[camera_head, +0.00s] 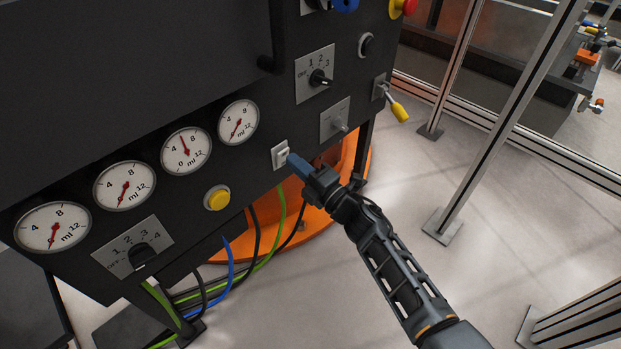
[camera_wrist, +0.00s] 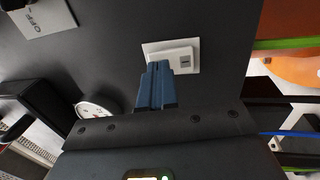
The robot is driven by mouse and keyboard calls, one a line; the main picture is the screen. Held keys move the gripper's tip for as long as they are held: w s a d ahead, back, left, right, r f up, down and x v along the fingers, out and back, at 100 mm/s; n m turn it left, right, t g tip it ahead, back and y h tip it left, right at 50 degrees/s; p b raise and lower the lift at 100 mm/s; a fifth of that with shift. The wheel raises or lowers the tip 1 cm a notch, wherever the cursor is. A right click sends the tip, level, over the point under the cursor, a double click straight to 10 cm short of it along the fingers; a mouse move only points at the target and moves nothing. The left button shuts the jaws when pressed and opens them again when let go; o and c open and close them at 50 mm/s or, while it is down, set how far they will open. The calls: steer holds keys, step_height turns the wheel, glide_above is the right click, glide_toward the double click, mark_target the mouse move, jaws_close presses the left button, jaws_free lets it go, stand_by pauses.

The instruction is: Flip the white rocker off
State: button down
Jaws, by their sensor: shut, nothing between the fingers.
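The white rocker (camera_head: 282,154) sits on a small light plate on the dark panel, right of the dials. It also shows in the wrist view (camera_wrist: 183,60), partly covered by my fingertips. My gripper (camera_head: 291,158) is shut and empty, with its blue fingers (camera_wrist: 157,75) pointing at the rocker's lower right side. The fingertips are at or very close to the rocker. I cannot tell whether they touch it, nor which way the rocker is tilted.
Several round gauges (camera_head: 186,150) and a yellow button (camera_head: 217,198) lie to the left. A rotary switch (camera_head: 316,74), a toggle plate (camera_head: 334,122) and a yellow-handled lever (camera_head: 398,110) lie up and right. Cables (camera_head: 231,262) hang below.

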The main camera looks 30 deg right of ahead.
steer(key=shift+w+a, duration=0.2)
steer(key=shift+w, duration=0.3)
steer(key=shift+r, duration=0.2)
steer(key=p, duration=0.2)
steer(key=r+p, duration=0.1)
steer(key=p, duration=0.1)
steer(key=shift+w+a+g, duration=0.1)
steer(key=shift+w+g, duration=0.2)
steer(key=shift+g, duration=0.1)
steer(key=shift+f+b, duration=0.45)
steer(key=shift+b, duration=0.05)
steer(key=shift+r, duration=0.1)
